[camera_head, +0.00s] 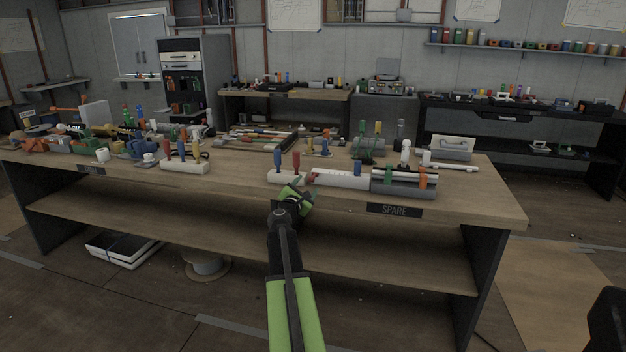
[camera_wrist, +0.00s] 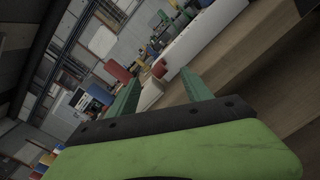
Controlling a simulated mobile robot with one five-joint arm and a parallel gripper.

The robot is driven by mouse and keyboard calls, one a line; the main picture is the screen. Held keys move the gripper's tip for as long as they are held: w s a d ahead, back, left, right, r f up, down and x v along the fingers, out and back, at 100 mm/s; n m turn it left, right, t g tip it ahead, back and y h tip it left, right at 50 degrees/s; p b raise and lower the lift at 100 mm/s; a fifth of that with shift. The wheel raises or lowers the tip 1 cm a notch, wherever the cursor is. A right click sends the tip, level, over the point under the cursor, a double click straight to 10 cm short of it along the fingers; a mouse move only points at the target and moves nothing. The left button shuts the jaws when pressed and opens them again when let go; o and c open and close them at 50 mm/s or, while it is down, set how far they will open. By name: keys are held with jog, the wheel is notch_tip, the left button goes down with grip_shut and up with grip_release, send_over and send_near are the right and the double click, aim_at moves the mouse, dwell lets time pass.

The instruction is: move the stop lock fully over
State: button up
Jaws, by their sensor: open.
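A long white box (camera_head: 340,180) lies along the bench's front edge. The red piece (camera_wrist: 159,68) also shows in the wrist view, just beyond and between my fingertips. My gripper (camera_head: 298,191) is open and empty, just in front of the bench edge, close to the red piece and apart from it as far as I can see. In the wrist view its two green fingers (camera_wrist: 158,85) are spread.
A grey rack (camera_head: 404,189) with green and orange parts stands to the right, above a SPARE label (camera_head: 394,210). The space before the bench is clear.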

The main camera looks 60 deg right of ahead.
aim_at(310, 181)
jog(key=x, duration=0.7)
jog(key=shift+w+d, duration=0.1)
jog(key=shift+d, duration=0.15)
